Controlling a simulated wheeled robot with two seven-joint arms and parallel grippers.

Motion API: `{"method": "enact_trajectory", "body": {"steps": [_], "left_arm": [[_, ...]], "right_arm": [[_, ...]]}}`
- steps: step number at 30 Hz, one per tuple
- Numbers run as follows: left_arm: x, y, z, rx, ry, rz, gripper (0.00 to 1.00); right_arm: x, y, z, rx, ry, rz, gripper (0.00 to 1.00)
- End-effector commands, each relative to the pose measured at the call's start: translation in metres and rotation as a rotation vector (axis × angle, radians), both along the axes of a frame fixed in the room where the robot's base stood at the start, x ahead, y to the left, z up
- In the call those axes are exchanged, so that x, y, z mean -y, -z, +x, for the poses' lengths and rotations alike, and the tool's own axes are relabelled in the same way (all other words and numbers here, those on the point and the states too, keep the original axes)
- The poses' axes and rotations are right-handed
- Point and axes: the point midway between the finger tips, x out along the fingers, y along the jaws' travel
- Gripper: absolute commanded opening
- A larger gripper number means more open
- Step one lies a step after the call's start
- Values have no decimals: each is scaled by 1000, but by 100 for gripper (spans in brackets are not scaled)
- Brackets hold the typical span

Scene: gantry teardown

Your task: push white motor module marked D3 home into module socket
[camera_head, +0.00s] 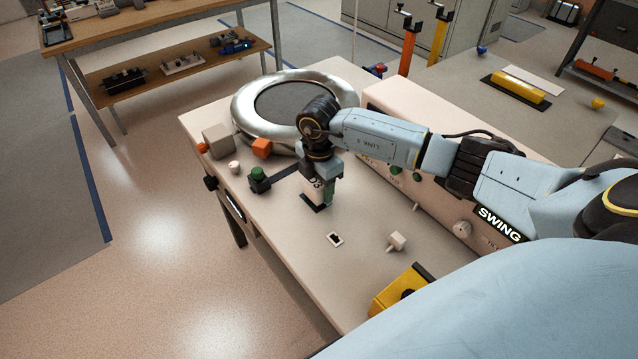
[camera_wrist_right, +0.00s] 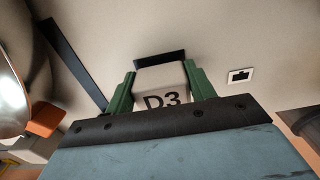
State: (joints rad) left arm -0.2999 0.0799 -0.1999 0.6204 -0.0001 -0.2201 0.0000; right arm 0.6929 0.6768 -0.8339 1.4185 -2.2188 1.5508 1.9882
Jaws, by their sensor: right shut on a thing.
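The white motor module marked D3 (camera_head: 315,187) stands upright on the bench under my right gripper (camera_head: 322,180). In the right wrist view its D3 face (camera_wrist_right: 165,98) lies between the two green fingers of the gripper (camera_wrist_right: 160,90), which are shut on it. The black module socket (camera_head: 311,203) shows at the foot of the module. In the wrist view a dark strip of the socket (camera_wrist_right: 160,57) shows past the module's far end. The module hides most of the socket, so I cannot tell how deep it sits. My left gripper is not in view.
A large metal-rimmed disc (camera_head: 247,107) stands behind the module. An orange block (camera_head: 262,148) and a black-and-green part (camera_head: 259,178) lie to its left. A small white plate with a black square (camera_head: 335,239), a pale knob (camera_head: 397,240) and a yellow block (camera_head: 393,293) lie nearer me.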

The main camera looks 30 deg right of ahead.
Motion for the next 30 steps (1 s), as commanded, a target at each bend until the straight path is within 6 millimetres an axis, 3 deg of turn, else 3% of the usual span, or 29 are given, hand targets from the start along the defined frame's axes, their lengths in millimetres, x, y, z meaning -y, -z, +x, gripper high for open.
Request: {"method": "enact_trajectory", "body": {"steps": [13,14,19,30], "left_arm": [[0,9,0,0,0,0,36],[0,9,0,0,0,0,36],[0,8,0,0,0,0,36],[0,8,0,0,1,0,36]], "right_arm": [[0,14,0,1,0,0,27],[0,15,0,1,0,0,56],[0,14,0,1,0,0,78],[0,14,0,-1,0,0,80]]}}
